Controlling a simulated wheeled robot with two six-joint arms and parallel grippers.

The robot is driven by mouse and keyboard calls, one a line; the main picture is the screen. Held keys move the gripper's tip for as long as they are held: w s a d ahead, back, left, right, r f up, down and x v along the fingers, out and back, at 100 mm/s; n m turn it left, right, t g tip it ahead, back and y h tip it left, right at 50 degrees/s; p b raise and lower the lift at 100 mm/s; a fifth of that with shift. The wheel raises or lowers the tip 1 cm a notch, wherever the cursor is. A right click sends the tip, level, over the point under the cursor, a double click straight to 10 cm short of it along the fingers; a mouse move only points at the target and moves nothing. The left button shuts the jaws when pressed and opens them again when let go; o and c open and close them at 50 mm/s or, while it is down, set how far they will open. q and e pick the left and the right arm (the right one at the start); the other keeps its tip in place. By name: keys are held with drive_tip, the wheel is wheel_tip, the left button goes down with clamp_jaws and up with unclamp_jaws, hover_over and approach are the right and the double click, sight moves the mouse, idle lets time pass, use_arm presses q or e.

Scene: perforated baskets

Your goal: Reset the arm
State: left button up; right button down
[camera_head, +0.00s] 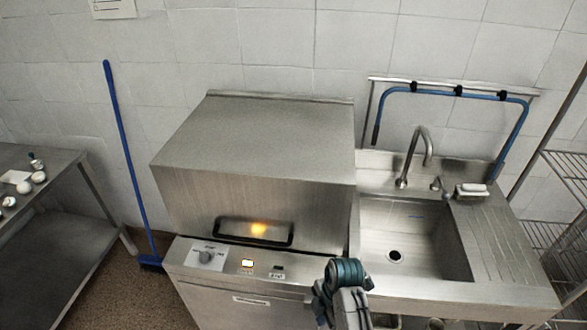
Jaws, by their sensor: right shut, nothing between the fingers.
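My right arm comes in from the bottom edge, a little right of the middle. Its gripper (343,274), dark with teal parts, shows at the end of the arm in front of the dishwasher's right corner. It is shut and empty. The fingertips are small and hard to make out. My left gripper is not in view.
A steel hood-type dishwasher (265,140) with a lit panel stands in the middle. A sink (400,235) with a tap (417,155) and blue hose is to its right. A wire rack (565,180) is far right; a steel table (40,160) and blue broom (128,155) are left.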

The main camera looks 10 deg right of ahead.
drive_tip(key=s+d+r+m+t+h, duration=0.2)
drive_tip(key=s+d+r+m, duration=0.3)
drive_tip(key=s+d+m, duration=0.4)
drive_tip(key=s+d+r+m+t+h, duration=0.1)
drive_tip(key=s+d+r+m+t, duration=0.1)
drive_tip(key=s+d+r+m, duration=0.65)
wheel_tip(320, 180, down, 43)
drive_tip(key=m+g+b, duration=0.1)
drive_tip(key=m+b, duration=0.2)
drive_tip(key=b, duration=0.5)
drive_tip(key=s+f+b, duration=0.3)
drive_tip(key=s+f, duration=0.5)
drive_tip(key=f, duration=0.4)
drive_tip(key=s+f+g+b, duration=0.1)
drive_tip(key=s+f+b, duration=0.2)
drive_tip(key=s+f, duration=0.6)
wheel_tip(320, 180, down, 4)
drive_tip(key=shift+s+d+f, duration=0.15)
drive_tip(key=shift+s+d, duration=0.15)
drive_tip(key=shift+d, duration=0.15)
